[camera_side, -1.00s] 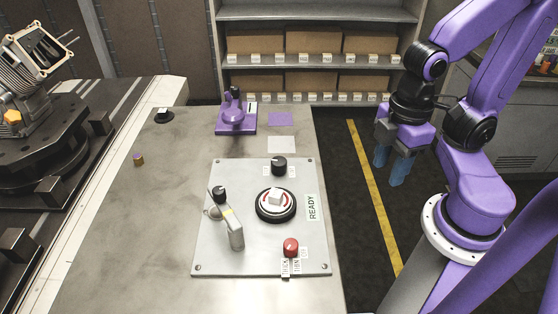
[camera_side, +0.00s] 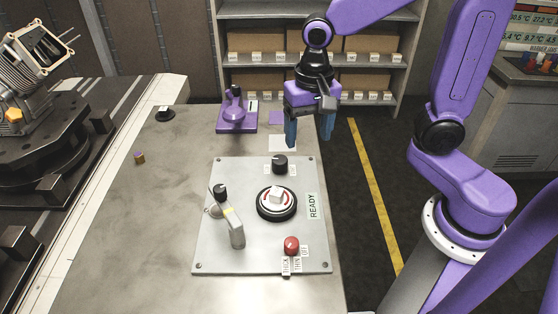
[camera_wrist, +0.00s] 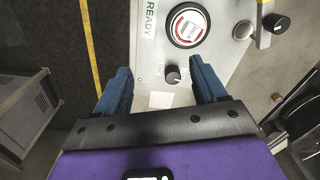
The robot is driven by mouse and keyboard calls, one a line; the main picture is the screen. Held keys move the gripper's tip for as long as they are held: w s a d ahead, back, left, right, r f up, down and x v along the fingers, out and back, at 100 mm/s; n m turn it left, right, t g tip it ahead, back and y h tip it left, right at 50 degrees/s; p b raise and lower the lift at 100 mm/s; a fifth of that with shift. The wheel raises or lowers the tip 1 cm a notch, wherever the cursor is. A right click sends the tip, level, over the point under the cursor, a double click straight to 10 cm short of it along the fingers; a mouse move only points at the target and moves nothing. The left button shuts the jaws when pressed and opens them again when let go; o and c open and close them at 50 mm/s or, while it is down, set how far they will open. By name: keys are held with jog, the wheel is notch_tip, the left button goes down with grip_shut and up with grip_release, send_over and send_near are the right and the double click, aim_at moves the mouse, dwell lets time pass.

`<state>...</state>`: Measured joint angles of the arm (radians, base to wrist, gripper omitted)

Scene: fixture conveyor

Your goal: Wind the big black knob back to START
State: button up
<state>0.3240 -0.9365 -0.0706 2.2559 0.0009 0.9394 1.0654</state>
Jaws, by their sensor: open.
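A black knob (camera_side: 280,164) stands near the far edge of the grey panel (camera_side: 210,255), with small white labels on both sides that are too small to read. It also shows in the wrist view (camera_wrist: 173,74), beyond and between the fingertips. My gripper (camera_side: 308,132) is open and empty. It hangs with its blue fingers pointing down, above and apart from the panel, beyond its far right corner in the side view. The gripper also shows in the wrist view (camera_wrist: 160,78). The way the knob points is hard to make out.

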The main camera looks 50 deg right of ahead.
jog(key=w+m, duration=0.7)
jog(key=m, duration=1.4)
send_over(279, 159)
notch_tip(279, 159, down, 18)
jog(key=shift+f, duration=0.15)
jog(key=c, duration=1)
